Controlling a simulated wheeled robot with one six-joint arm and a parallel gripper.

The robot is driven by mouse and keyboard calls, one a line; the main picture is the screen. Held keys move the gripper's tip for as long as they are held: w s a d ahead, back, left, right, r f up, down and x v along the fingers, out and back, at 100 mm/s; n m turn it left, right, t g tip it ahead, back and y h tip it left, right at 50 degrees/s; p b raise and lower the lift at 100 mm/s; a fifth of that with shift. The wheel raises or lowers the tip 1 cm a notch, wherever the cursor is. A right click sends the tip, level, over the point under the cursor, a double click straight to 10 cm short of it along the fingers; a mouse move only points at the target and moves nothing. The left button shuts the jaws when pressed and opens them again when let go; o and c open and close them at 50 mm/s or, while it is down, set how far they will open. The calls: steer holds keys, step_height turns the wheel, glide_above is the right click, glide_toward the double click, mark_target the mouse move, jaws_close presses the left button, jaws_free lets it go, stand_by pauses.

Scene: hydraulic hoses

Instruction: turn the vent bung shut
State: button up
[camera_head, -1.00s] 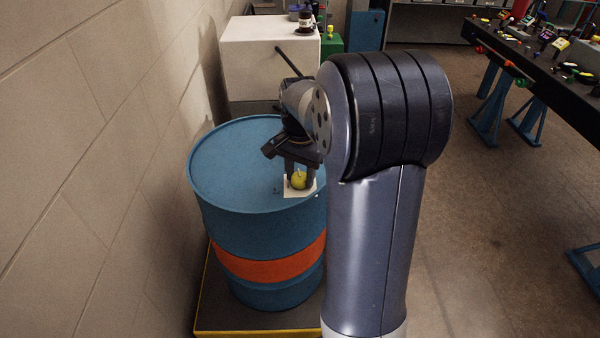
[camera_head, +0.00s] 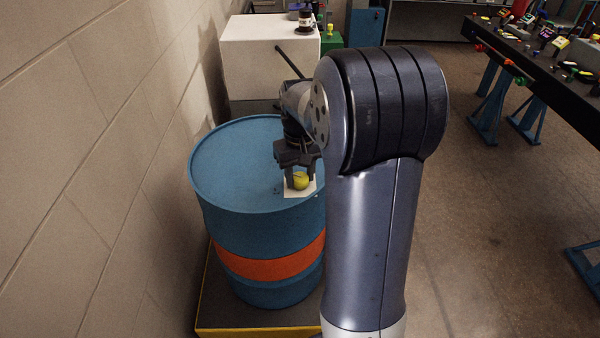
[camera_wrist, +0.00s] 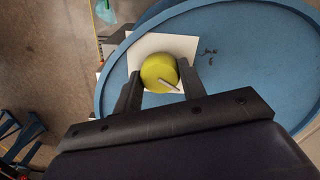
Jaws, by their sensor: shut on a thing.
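The vent bung is a round yellow knob (camera_head: 301,181) with a pale pointer line, on a white square plate (camera_head: 300,193) on top of the blue drum (camera_head: 232,165). In the wrist view the yellow knob (camera_wrist: 159,72) sits between the two dark fingers of my gripper (camera_wrist: 160,82), its pale line pointing toward the lower right. The fingers are shut on the knob's sides. In the head view my gripper (camera_head: 300,178) reaches down onto the knob from above. Small dark marks (camera_wrist: 209,56) lie beside the plate on the drum top.
The drum stands on a yellow-edged pallet (camera_head: 258,331) close to the block wall (camera_head: 90,150) on the left. A white cabinet (camera_head: 262,60) stands behind it. A bench with several fittings (camera_head: 545,65) is at the right. The floor between is open.

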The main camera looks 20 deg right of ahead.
mark_target(300, 176)
steer(key=n, duration=0.5)
steer(key=shift+r+n, duration=0.1)
steer(key=shift+n, duration=0.3)
stand_by(0.4)
steer(key=o, duration=1)
step_height(300, 176, up, 11)
steer(key=shift+f+b, duration=0.15)
steer(key=shift+b, duration=0.15)
step_height(300, 176, down, 11)
steer(key=shift+p, duration=0.5)
